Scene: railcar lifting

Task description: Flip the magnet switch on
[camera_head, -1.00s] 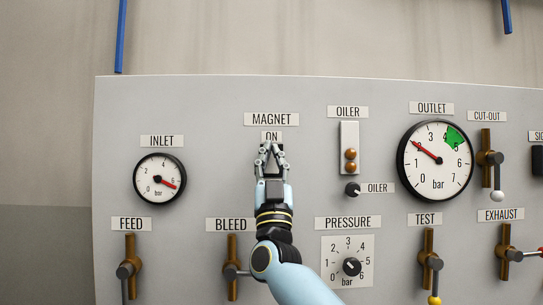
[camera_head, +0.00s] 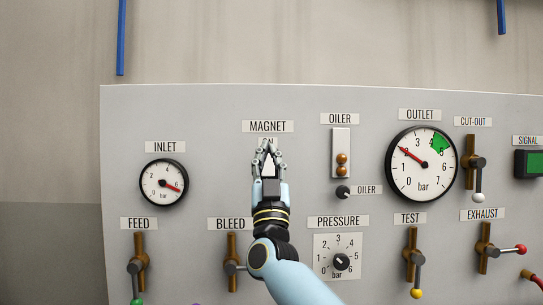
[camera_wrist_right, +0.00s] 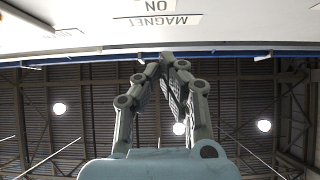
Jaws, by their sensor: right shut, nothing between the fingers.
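The MAGNET label (camera_head: 267,126) is on the grey panel (camera_head: 215,105), upper middle. My right gripper (camera_head: 267,146) is just below it and partly covers the small ON label under it. The magnet switch itself is hidden behind the gripper in the head view. In the right wrist view, the MAGNET label (camera_wrist_right: 158,20) and the ON label (camera_wrist_right: 158,5) appear upside down near the top edge. There the right gripper (camera_wrist_right: 167,56) has its fingertips together, with nothing seen between them. I cannot tell whether it touches the switch. My left gripper is not in view.
The inlet gauge (camera_head: 164,183) is to the left. The oiler sight glass (camera_head: 341,153), the oiler knob (camera_head: 342,192) and the outlet gauge (camera_head: 421,165) are to the right. The bleed valve (camera_head: 232,262) and the pressure knob (camera_head: 341,262) are below, near my right arm.

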